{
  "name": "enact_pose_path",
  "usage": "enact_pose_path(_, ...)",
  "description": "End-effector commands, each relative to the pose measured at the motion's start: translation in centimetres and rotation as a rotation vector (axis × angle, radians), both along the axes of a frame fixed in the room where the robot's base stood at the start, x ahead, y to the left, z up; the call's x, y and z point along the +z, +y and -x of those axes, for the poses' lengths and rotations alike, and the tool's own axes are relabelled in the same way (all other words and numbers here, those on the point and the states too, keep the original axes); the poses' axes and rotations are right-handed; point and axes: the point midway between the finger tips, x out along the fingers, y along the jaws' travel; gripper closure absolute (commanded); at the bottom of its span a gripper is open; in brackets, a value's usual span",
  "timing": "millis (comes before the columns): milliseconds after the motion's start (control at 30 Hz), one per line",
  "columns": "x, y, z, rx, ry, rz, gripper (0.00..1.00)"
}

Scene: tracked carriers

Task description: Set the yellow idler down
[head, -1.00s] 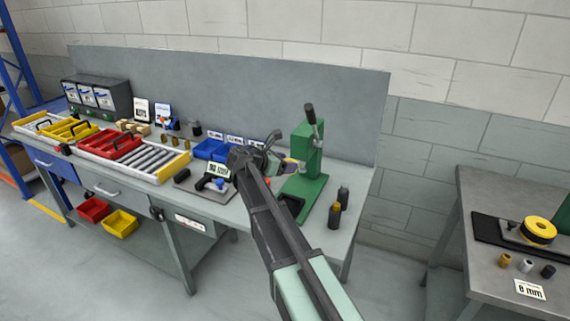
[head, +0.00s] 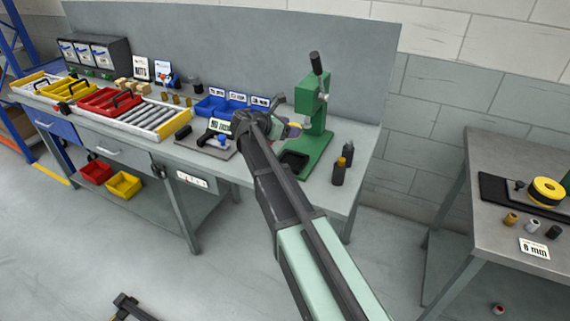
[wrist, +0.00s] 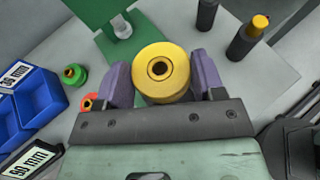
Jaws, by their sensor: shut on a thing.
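My gripper (wrist: 162,78) has two purple fingers closed on the sides of the yellow idler (wrist: 160,62), a round roller with a dark centre hole, in the wrist view. The idler is held in front of the green press (wrist: 113,28). In the head view my gripper (head: 291,130) is over the workbench, just left of the green press (head: 312,125). The idler is too small and covered there to make out clearly.
Two dark bottles (head: 338,172), one with an orange cap, stand right of the press. Blue bins (head: 213,107) lie behind my arm. Another bench with a yellow wheel (head: 547,187) is at right.

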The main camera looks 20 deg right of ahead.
Motion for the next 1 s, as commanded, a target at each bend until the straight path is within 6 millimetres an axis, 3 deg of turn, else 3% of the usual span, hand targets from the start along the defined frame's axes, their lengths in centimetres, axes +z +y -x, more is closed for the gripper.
enact_pose_path(33,-3.5,0.0,0.0,0.0,0.0,0.001,0.78)
enact_pose_path(100,-5.6,0.0,0.0,0.0,0.0,0.001,0.78)
enact_pose_path(200,-7.2,0.0,0.0,0.0,0.0,0.001,0.78)
enact_pose_path(400,-7.3,0.0,0.0,0.0,0.0,0.001,0.78)
enact_pose_path(600,-11.2,0.0,0.0,0.0,0.0,0.001,0.78)
enact_pose_path(1000,-11.3,0.0,0.0,0.0,0.0,0.001,0.78)
